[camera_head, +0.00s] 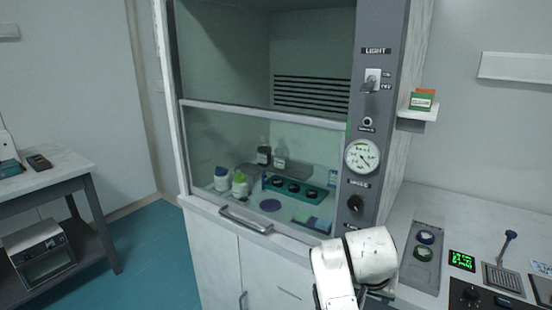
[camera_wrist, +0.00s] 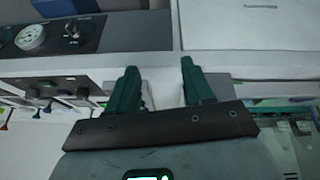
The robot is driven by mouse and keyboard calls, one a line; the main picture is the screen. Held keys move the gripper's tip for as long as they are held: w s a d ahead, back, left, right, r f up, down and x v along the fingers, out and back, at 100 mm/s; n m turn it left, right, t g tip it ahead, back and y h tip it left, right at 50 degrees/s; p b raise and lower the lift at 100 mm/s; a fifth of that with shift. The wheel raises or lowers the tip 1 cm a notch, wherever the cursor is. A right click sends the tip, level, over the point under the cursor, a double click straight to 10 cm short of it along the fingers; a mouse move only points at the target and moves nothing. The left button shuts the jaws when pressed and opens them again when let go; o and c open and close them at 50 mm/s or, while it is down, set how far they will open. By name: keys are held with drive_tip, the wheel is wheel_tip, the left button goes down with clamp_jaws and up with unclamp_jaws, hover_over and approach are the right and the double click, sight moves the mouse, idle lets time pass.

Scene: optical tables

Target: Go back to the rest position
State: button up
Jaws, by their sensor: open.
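My gripper (camera_wrist: 160,74) shows in the wrist view with its two dark green fingers apart and nothing between them. Beyond the fingertips are a grey panel edge and a white surface. In the head view my white arm stands at the lower middle, in front of the fume hood (camera_head: 215,152)'s right front corner. My gripper's fingers are hidden there.
The hood's glass sash is partly lowered, with bottles and a teal rack (camera_head: 292,187) behind it. A gauge (camera_head: 362,156) and knobs sit on its right post. A bench (camera_head: 408,287) with controls stands at right, a side table (camera_head: 62,172) at left. Teal floor between is clear.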

drive_tip(key=s+d+f+n+g, duration=0.15)
drive_tip(key=s+d+f, duration=0.25)
drive_tip(key=s+f, duration=0.55)
drive_tip(key=s+f+n+y, duration=0.1)
drive_tip(key=s+f+n, duration=0.1)
drive_tip(key=s, duration=1.2)
drive_tip(key=s+f+n+g+y, duration=0.1)
drive_tip(key=s+f, duration=0.4)
drive_tip(key=s, duration=0.9)
drive_tip(key=shift+s+d+n+y, duration=0.25)
drive_tip(key=shift+n+y, duration=0.1)
drive_tip(key=shift+y, duration=0.25)
